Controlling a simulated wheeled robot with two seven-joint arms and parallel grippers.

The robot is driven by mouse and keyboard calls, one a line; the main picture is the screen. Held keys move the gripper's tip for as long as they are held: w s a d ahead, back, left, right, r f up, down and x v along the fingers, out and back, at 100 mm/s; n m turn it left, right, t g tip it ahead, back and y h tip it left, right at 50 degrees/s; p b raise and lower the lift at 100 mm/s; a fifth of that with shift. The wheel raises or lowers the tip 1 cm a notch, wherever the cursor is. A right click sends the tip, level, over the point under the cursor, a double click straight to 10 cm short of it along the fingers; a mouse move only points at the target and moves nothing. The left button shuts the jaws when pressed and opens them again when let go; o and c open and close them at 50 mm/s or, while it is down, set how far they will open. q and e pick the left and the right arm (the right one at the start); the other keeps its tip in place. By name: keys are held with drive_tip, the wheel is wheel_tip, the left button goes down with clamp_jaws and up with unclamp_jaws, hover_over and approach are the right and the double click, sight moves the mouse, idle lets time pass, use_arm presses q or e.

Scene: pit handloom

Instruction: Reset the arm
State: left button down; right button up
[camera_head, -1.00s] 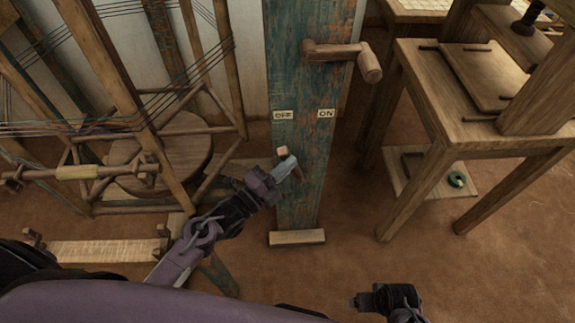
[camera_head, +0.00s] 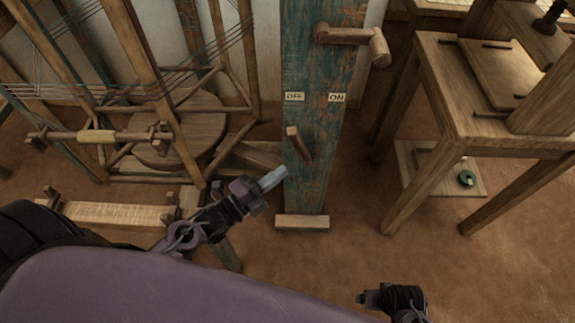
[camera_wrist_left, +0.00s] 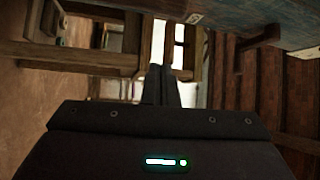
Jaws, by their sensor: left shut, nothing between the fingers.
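My left gripper (camera_head: 275,178) is shut and empty, low beside the left edge of the blue-green wooden post. A short wooden lever (camera_head: 299,145) on the post's face leans with its upper end to the left, below the OFF label (camera_head: 294,97); the ON label (camera_head: 337,98) is to the right. A visible gap separates the gripper from the lever. In the left wrist view the closed dark fingers (camera_wrist_left: 160,85) point away over blurred wooden parts. My right gripper (camera_head: 368,298) is at the bottom edge, over bare floor; its jaws are too small to read.
A wooden crank handle (camera_head: 350,38) sticks out high on the post (camera_head: 318,75). The loom frame with threads and a round wooden disc (camera_head: 180,135) stands left. A wooden table (camera_head: 480,75) stands right.

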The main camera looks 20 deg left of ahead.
drive_tip(key=shift+s+d+f, duration=0.1)
drive_tip(key=shift+s+f, duration=0.1)
drive_tip(key=shift+s, duration=0.05)
drive_tip(key=shift+w+r, duration=0.1)
drive_tip(key=shift+r, duration=0.05)
drive_tip(key=shift+d, duration=0.1)
